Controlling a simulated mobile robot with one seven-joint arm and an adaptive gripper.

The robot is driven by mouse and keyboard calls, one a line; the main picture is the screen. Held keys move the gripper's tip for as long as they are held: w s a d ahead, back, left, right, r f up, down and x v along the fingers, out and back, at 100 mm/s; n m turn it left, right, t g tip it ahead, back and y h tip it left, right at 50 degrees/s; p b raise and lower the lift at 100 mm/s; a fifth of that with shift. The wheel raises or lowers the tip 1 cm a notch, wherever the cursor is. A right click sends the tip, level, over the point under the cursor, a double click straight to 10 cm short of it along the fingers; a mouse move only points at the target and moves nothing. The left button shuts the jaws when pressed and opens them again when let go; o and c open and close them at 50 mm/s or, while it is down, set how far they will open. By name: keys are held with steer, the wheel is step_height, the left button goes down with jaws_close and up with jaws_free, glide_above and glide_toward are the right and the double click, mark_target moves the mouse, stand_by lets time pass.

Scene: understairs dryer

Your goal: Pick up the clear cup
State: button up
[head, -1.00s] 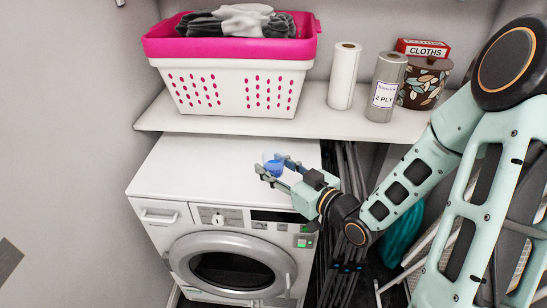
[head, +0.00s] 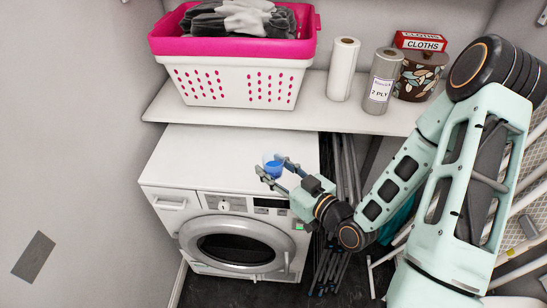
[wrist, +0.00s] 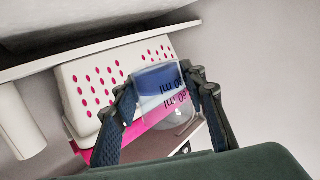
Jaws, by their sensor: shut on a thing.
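The clear cup (head: 273,168) is a small transparent measuring cup with blue in it, seen over the top of the white dryer (head: 215,165). My gripper (head: 272,170) is shut on it, with one finger on each side. In the wrist view the cup (wrist: 163,92) sits between the two fingertips of my gripper (wrist: 165,93), with dark volume marks readable on its wall and a blue band across it. The wrist picture is turned, so I cannot tell exactly how the cup is tilted. I cannot tell from the head view whether its base touches the dryer top.
A shelf (head: 225,116) runs above and behind the dryer. It bears a pink and white laundry basket (head: 235,82), paper rolls (head: 343,70), a patterned pot (head: 418,75) and a red cloths box (head: 420,41). Poles (head: 343,165) stand right of the dryer. Most of the dryer top is clear.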

steer(key=shift+s+r+p, duration=0.5)
steer(key=shift+s+p, duration=0.4)
steer(key=shift+p, duration=0.55)
